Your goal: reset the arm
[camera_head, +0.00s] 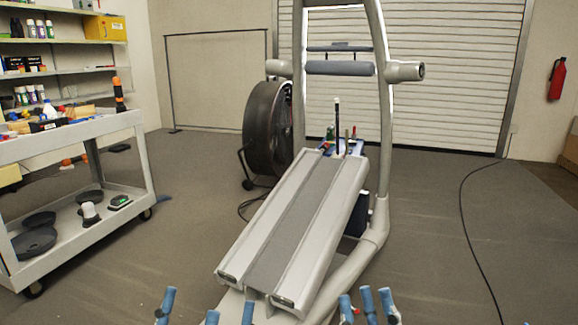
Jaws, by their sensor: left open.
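My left gripper (207,308) shows at the bottom edge, left of the middle. Its blue fingertips stand well apart and nothing is seen between them. My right gripper (368,304) shows at the bottom edge, right of the middle. Its blue fingertips stand closer together; most of it is cut off by the frame, so I cannot tell whether it is open or shut. The arms themselves are hidden below the picture.
A grey cart (140,160) with tools and dark plates stands at the left, before a shelf (60,42). A large fan (268,125) stands behind the elliptical. A black cable (466,220) crosses the floor at the right. Grey floor around the machine is mostly clear.

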